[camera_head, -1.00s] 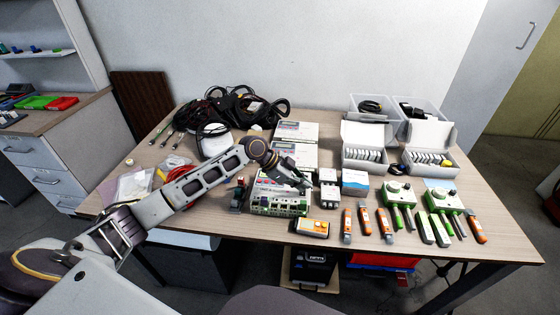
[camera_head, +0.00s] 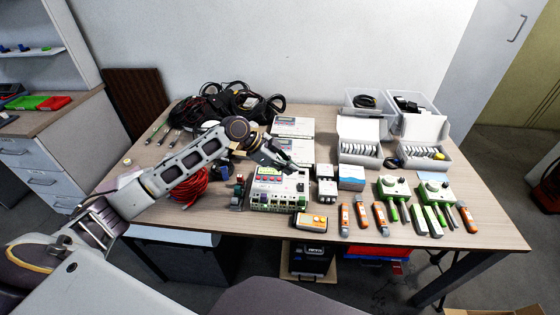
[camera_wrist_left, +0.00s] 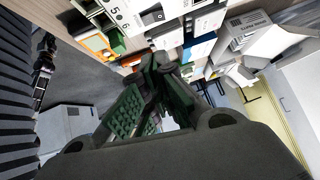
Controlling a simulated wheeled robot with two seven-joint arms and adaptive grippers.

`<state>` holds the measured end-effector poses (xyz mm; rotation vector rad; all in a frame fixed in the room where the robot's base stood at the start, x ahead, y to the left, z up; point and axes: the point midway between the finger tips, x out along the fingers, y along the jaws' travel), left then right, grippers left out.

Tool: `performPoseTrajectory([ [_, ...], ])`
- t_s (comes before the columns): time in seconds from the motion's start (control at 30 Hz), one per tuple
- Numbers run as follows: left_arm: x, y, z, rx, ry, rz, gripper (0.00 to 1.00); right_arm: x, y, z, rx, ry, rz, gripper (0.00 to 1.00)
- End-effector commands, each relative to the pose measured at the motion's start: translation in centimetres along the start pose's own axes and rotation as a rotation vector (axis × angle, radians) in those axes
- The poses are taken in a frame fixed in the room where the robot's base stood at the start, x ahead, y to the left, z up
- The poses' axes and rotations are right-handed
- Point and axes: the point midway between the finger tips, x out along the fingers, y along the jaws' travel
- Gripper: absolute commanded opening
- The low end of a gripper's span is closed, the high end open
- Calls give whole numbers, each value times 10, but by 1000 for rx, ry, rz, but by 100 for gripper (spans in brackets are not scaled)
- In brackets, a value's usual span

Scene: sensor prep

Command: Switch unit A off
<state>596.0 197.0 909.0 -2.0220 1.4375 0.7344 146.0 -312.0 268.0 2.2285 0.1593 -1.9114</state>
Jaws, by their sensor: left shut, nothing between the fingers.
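A white and green unit (camera_head: 279,190) with coloured buttons on its face stands near the front middle of the table. I cannot read which unit is marked A. My left gripper (camera_head: 290,166) is shut and empty, above the unit's back right edge. In the left wrist view its green fingers (camera_wrist_left: 160,68) meet at the tips, with white units marked 5 and 6 (camera_wrist_left: 120,16) beyond them. Two small white boxes (camera_head: 326,186) stand right of the unit. Two green-and-white devices with dark knobs (camera_head: 394,189) stand further right. My right gripper is not in view.
An orange handheld device (camera_head: 311,221) and several orange-handled tools (camera_head: 361,217) lie along the front edge. Red cable (camera_head: 190,187) lies left of the unit, black cables (camera_head: 225,105) behind. White open boxes (camera_head: 358,142) stand at the back right.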

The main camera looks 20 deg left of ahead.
Motion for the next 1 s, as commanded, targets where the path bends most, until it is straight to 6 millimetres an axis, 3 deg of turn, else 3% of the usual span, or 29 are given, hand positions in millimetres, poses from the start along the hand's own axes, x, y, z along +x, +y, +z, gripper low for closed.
performPoseTrajectory([
  [0.33,-36,0,0,0,0,0,0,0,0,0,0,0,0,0],
  [1.0,-40,-1,0,0,0,-1,0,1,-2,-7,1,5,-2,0],
])
